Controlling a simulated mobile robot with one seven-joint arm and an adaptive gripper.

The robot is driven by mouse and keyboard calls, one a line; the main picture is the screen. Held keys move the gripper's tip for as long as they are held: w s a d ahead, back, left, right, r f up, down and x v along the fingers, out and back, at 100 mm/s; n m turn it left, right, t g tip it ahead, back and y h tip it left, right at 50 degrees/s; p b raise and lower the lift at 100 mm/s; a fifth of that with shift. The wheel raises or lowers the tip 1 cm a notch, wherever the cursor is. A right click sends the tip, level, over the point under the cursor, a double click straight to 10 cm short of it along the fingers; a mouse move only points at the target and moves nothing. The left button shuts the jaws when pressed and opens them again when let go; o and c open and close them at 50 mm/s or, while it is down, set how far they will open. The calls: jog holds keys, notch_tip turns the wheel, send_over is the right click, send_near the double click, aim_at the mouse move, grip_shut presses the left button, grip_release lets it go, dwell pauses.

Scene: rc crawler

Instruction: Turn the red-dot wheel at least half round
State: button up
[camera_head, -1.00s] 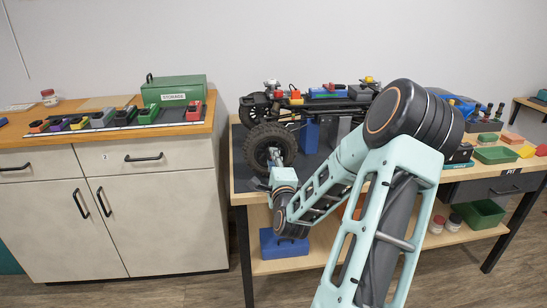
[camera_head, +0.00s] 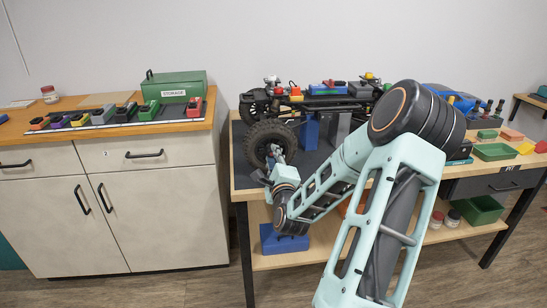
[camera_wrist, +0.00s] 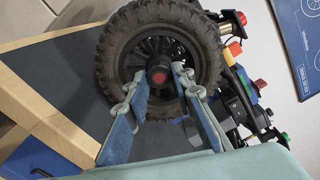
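The wheel (camera_head: 256,134) has a black knobbly tyre and dark spokes, at the near left end of the crawler (camera_head: 335,103) on the bench. In the wrist view the wheel (camera_wrist: 112,55) faces me, with a dark hub that has a red centre (camera_wrist: 158,77). My gripper (camera_wrist: 160,76) is open, one blue-grey finger on each side of the hub, tips close to the spokes. It also shows in front of the wheel in the head view (camera_head: 275,157). I cannot tell whether the fingers touch the spokes. The fingers hide the lower part of the wheel.
A dark mat (camera_head: 240,165) covers the bench's left part, and a blue stand (camera_head: 309,134) is under the crawler. Green trays (camera_head: 495,152) and small parts lie to the right. A cabinet (camera_head: 150,215) with a green storage box (camera_head: 174,86) stands to the left.

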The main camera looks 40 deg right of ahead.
jog(key=o, duration=0.4)
jog(key=shift+v, duration=3.8)
